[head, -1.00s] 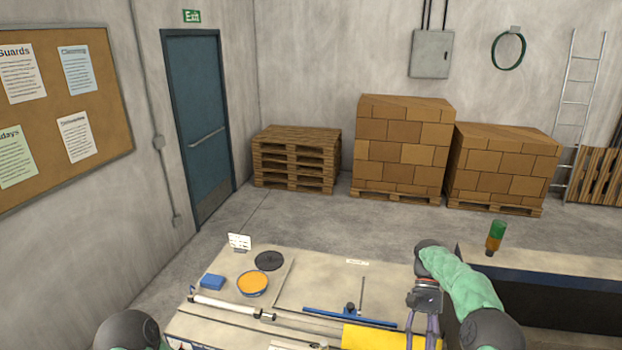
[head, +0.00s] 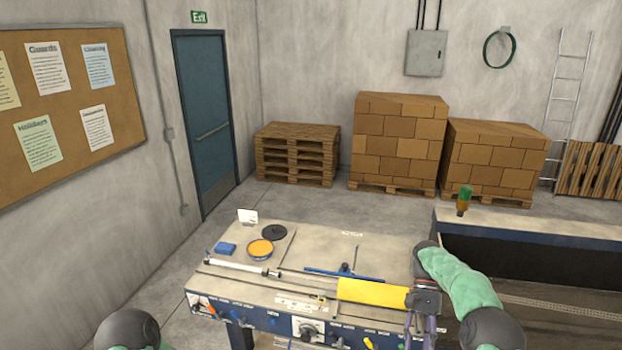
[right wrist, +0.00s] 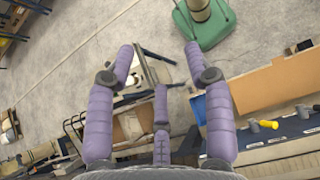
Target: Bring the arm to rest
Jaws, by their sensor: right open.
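My right arm comes in at the lower right of the head view, its gripper (head: 416,322) hanging in front of the right part of the workbench (head: 300,240). In the right wrist view the purple fingers of this gripper (right wrist: 160,62) are spread apart with nothing between them.
On the bench are an orange-filled bowl (head: 260,249), a blue block (head: 226,249), a black disc (head: 274,232), a white bar (head: 235,264) and a blue squeegee-like bar (head: 345,275). A second table (head: 540,233) at right carries a green and orange bottle (head: 464,200).

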